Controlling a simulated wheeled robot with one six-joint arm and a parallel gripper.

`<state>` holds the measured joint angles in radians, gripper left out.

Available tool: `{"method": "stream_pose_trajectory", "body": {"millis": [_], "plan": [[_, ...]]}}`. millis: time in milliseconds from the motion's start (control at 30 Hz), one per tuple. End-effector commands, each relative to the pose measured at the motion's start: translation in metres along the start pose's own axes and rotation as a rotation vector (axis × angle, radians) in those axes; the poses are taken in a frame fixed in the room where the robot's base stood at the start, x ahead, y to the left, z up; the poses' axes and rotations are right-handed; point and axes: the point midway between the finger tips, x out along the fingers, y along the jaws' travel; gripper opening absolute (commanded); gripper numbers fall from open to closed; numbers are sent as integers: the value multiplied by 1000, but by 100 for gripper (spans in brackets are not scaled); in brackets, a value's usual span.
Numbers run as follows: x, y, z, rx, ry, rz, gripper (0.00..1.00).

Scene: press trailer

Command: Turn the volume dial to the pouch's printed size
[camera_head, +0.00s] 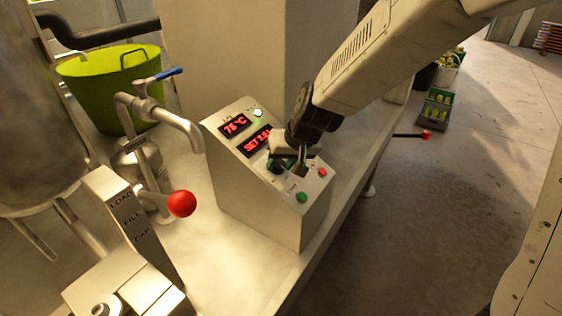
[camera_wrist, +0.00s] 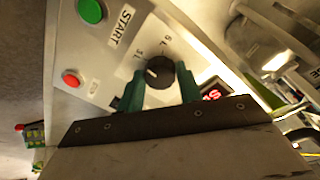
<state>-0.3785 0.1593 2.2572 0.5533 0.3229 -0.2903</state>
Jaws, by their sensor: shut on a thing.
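The volume dial (camera_wrist: 161,72) is a dark round knob with a pale pointer mark on the sloped face of the control box (camera_head: 262,200). In the head view my gripper (camera_head: 288,163) covers the dial. The upper display (camera_head: 235,126) reads about 75 °C. The lower display (camera_head: 256,141) starts with "SET" and its figure is partly hidden. I cannot make out a pouch in either view.
A green START button (camera_head: 302,197) and a red button (camera_head: 322,173) sit near the dial. A lever with a red ball (camera_head: 181,204) and a steel spout (camera_head: 180,124) stand to the left. A green tub (camera_head: 100,85) is behind. Floor is open at right.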

Motion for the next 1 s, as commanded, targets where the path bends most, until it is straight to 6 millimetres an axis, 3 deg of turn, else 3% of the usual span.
{"method": "stream_pose_trajectory", "body": {"millis": [300,800,833,900,1000], "plan": [[0,1,0,-107,7,-3,12],[0,1,0,-125,8,-4,12],[0,1,0,-125,8,-4,38],[0,1,0,-125,8,-4,57],[0,1,0,-125,8,-4,57]]}}
